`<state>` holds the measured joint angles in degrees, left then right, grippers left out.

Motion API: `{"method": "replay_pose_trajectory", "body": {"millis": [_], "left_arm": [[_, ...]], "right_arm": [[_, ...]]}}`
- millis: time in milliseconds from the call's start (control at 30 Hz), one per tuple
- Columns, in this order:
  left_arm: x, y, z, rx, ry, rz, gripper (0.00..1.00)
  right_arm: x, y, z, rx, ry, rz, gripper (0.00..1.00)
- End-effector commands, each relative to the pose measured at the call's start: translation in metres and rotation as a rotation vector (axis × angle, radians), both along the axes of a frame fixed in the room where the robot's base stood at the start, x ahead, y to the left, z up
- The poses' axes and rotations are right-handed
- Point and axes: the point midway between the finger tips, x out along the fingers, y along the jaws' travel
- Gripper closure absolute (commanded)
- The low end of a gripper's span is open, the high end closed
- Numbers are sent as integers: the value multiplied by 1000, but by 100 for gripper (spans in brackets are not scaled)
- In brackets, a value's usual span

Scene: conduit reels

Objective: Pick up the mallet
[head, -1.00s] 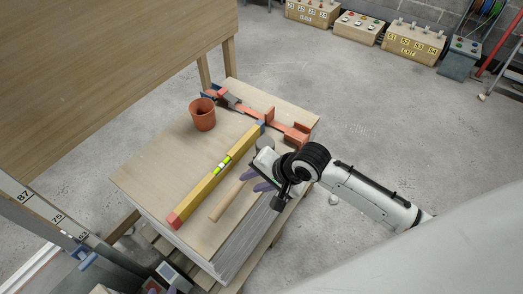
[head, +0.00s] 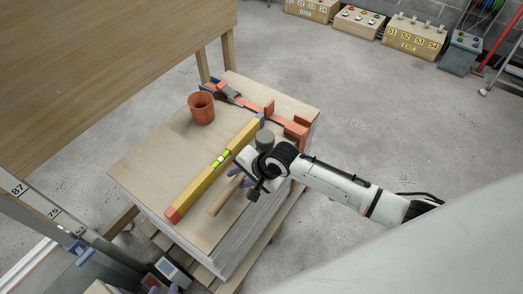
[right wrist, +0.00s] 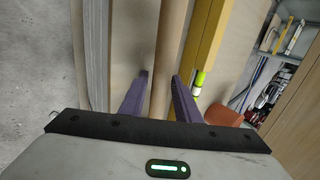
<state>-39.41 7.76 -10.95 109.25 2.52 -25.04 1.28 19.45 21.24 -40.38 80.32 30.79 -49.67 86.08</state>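The mallet lies on the stacked boards in the head view, with its wooden handle (head: 218,204) towards the front and its grey head (head: 265,138) towards the back. My right gripper (head: 236,176) is over the handle, its purple fingers open. In the right wrist view the handle (right wrist: 170,50) runs between the two spread fingertips (right wrist: 161,74), with a gap showing on the left finger's side. Whether the fingers reach down beside the handle or stay above it is unclear.
A yellow level (head: 205,182) lies close beside the handle and also shows in the right wrist view (right wrist: 205,40). A terracotta pot (head: 201,108) and an orange clamp (head: 258,109) are at the back of the board stack (head: 140,180). A wooden table (head: 100,70) stands at the left.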

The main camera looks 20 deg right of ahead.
Motion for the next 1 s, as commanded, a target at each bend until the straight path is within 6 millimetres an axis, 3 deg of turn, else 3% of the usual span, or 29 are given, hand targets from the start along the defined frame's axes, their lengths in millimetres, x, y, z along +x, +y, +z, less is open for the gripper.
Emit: {"method": "replay_pose_trajectory", "body": {"millis": [167, 367, 733, 1000], "left_arm": [[1, 0, 1, 0, -2, 0, 69], [1, 0, 2, -1, -4, -1, 69], [2, 0, 4, 0, -5, 0, 69], [2, 0, 14, -1, -7, 0, 69]], "right_arm": [[0, 0, 0, 1, -1, 0, 70], [0, 0, 0, 0, 0, 0, 100], [2, 0, 10, 1, -6, 1, 100], [2, 0, 60, 3, -9, 1, 100]]}}
